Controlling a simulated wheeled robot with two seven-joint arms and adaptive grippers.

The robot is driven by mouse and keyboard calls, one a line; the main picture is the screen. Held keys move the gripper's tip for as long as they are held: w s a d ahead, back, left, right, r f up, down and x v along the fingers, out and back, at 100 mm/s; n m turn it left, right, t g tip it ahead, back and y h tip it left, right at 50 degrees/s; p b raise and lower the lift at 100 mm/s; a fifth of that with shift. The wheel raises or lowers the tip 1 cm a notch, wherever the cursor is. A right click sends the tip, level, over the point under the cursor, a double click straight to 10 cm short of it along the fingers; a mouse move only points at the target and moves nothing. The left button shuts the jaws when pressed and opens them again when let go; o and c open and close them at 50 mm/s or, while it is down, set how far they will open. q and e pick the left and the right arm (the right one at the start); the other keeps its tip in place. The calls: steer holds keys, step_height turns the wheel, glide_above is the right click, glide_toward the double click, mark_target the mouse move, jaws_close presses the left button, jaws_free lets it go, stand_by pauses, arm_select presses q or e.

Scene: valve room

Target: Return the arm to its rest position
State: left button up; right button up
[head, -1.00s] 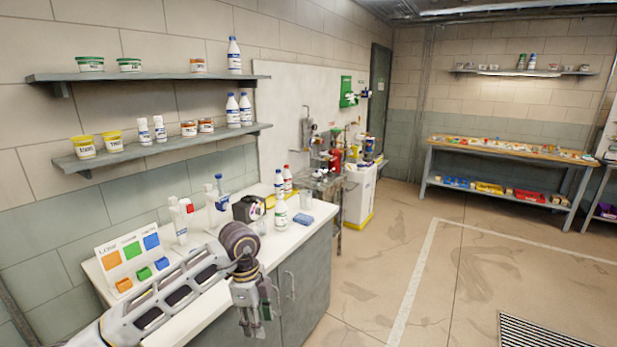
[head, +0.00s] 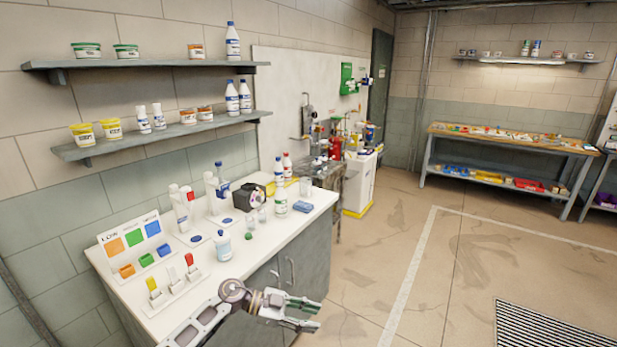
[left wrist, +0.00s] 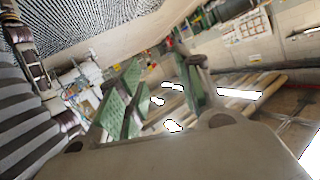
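My left arm enters at the bottom of the head view, and its left gripper (head: 314,315) is low in front of the counter's cabinet doors. Its two fingers point right with a gap between them. The left wrist view shows the green-padded fingers (left wrist: 160,92) apart, with nothing held between them. My right gripper is not in view.
The white counter (head: 205,290) holds a small bottle (head: 223,245), a rack with coloured tabs (head: 173,285), a colour-sample board (head: 131,243) and several bottles. Two shelves hang above it. Open floor (head: 390,270) lies to the right, with a workbench (head: 510,150) at the back.

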arm_select(q)
steer(key=w+a+f+n+t, duration=0.2)
steer(key=a+f+n+t, duration=0.25)
steer(key=f, duration=0.35)
steer(key=w+a+f+n+t, duration=0.3)
steer(key=f+n+t, duration=0.2)
steer(key=f+t, duration=0.15)
steer(key=s+a+f+n+t+y, duration=0.1)
steer(key=s+a+f+n+y, duration=0.3)
steer(key=f, duration=0.7)
steer(key=s+a+f+n+y, duration=0.2)
steer(key=s+a+f+y, duration=0.4)
steer(key=f, duration=0.4)
steer(key=s+a+f+n+g+y, duration=0.15)
steer(key=s+a+f, duration=0.25)
steer(key=s+f, duration=0.45)
steer(key=s+a+f+g+y, duration=0.2)
steer(key=s+a+f+g, duration=0.1)
steer(key=s+f, duration=0.55)
steer(key=s+a+f+g, duration=0.1)
steer(key=s+f+g, duration=0.1)
steer(key=s, duration=1.1)
steer(key=s+a+f+n+g+y, duration=0.1)
steer(key=s+f+g, duration=0.2)
steer(key=s, duration=1.1)
steer(key=shift+f+g, duration=0.35)
steer(key=shift+f, duration=0.1)
